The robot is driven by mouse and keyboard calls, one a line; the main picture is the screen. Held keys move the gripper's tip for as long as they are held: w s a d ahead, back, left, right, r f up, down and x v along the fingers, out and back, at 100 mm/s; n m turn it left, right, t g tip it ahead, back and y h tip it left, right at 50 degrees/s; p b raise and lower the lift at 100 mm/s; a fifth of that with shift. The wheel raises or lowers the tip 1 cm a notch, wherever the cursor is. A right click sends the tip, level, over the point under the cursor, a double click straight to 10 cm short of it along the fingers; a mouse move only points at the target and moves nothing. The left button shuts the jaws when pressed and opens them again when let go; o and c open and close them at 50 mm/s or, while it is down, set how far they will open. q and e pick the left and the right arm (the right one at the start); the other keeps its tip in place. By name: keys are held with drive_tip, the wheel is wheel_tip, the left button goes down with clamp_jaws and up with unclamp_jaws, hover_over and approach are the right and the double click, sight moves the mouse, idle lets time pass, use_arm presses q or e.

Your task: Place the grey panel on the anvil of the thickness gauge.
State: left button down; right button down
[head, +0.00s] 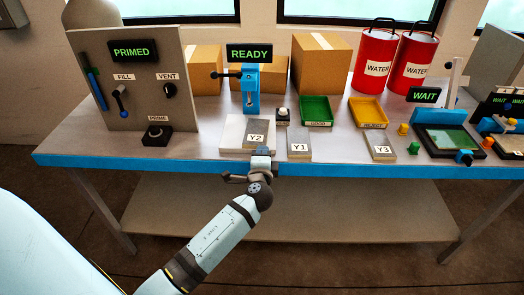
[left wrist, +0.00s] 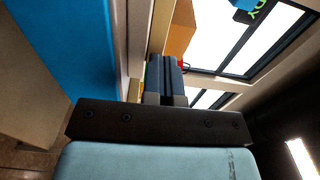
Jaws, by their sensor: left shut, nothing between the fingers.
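The thickness gauge appears to be the blue stand (head: 250,100) with a lever, under a READY sign (head: 249,54). Its anvil is too small to make out. A pale grey slab (head: 232,138) with a Y2 label lies in front of it; the Y1 slab (head: 299,152) and Y3 slab (head: 378,156) lie to the right. I cannot tell which is the grey panel. My left gripper (head: 262,153) is shut and empty at the table's front edge, overlapping the Y2 slab's front in view. Its closed fingers (left wrist: 165,78) show in the left wrist view. My right gripper is not in view.
The table has a blue front edge (head: 120,165). A PRIMED panel (head: 135,85) stands left, with a knob box (head: 157,136) before it. Green tray (head: 316,110), yellow tray (head: 368,112), cardboard boxes (head: 320,65) and red WATER drums (head: 374,60) stand behind. A WAIT station (head: 440,138) stands right.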

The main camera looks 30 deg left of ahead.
sight(257, 133)
use_arm(q)
drive_tip(key=shift+w+a, duration=0.1)
drive_tip(key=shift+a, duration=0.15)
idle(0.3)
drive_tip(key=shift+w+a, duration=0.25)
drive_tip(key=shift+a, duration=0.8)
drive_tip(key=shift+d, duration=0.15)
